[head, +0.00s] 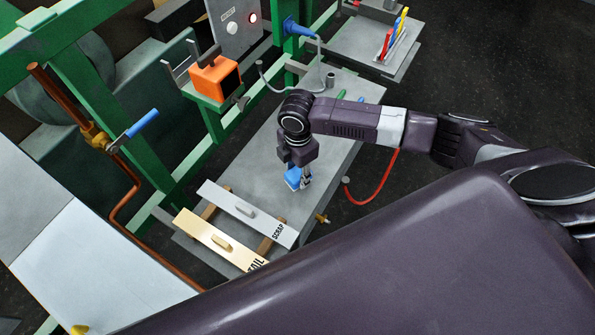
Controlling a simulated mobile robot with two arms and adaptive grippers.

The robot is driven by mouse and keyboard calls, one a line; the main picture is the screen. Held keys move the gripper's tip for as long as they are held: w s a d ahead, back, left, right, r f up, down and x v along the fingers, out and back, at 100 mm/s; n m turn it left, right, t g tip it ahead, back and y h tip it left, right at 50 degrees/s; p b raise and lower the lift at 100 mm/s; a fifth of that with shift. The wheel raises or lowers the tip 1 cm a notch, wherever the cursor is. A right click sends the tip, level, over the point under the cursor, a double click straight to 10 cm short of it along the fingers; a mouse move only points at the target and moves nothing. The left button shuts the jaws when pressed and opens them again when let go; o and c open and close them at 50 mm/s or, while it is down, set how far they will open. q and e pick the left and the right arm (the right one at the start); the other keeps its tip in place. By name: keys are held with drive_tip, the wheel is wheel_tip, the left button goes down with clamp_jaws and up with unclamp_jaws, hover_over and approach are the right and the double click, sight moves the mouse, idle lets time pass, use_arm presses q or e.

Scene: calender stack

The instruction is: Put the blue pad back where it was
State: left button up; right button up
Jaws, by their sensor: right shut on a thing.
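The blue pad (292,176) is a small blue block over the middle of the grey table. My right gripper (299,184) points down from above and is shut on the blue pad. The gripper and wrist hide part of the pad. I cannot tell whether the pad touches the tabletop or hangs just above it. My left gripper is not in view.
Two boards with handles, a grey one marked SCRAP (262,221) and a cream one (205,236), lie left of the pad on the grey table (335,150). An orange box (215,78) stands on a green bracket. A red hose (380,190) hangs at right.

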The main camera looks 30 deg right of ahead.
sight(297, 173)
drive_tip(key=o, duration=1)
drive_tip(key=shift+r+b, duration=1.25)
drive_tip(key=shift+r, duration=4.85)
drive_tip(key=shift+f, duration=0.1)
